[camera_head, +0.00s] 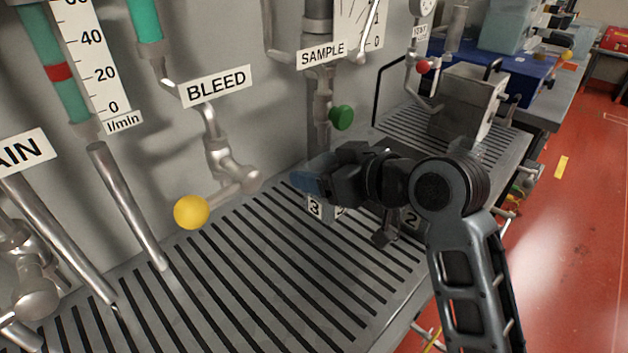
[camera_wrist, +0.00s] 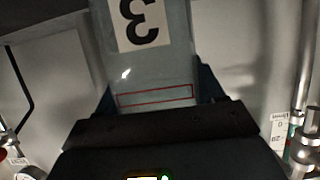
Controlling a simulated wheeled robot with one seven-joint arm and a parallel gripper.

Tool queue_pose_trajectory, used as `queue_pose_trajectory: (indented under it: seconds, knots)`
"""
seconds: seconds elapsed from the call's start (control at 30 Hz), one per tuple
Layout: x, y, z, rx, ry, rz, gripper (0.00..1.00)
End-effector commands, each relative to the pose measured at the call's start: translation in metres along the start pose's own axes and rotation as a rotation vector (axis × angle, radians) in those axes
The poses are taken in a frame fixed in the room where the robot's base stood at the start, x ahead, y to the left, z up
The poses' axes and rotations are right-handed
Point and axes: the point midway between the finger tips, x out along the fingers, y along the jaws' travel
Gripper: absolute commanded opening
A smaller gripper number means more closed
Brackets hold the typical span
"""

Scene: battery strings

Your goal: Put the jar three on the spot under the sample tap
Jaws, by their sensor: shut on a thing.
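Jar three (camera_head: 314,207) is a pale, see-through jar with a white label reading 3. It also shows large in the wrist view (camera_wrist: 150,72), its label upside down and a red outlined strip near the fingers. My gripper (camera_head: 312,183) is shut on it, with blue fingers on its sides. The sample tap (camera_head: 322,85), with a green knob (camera_head: 341,117), is on the wall above and slightly beyond the gripper. My gripper and the jar hide the surface below the tap, so I cannot see the spot or tell whether the jar touches the grating.
A label reading 2 (camera_head: 411,219) shows behind my wrist, with another partly hidden label beside jar three. The bleed tap (camera_head: 228,172) with its yellow ball (camera_head: 191,212) juts out at left. A metal box (camera_head: 466,103) stands at right. The slatted grating (camera_head: 255,262) in front is clear.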

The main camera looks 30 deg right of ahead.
Motion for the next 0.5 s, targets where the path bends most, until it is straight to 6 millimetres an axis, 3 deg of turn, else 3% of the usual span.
queue_pose_trajectory:
  seconds: [0.23, 0.5]
  knots:
    - [0.016, 0.000, -0.003, 0.000, 0.000, 0.000, 0.38]
    - [0.028, 0.000, 0.026, 0.001, -0.002, 0.000, 0.38]
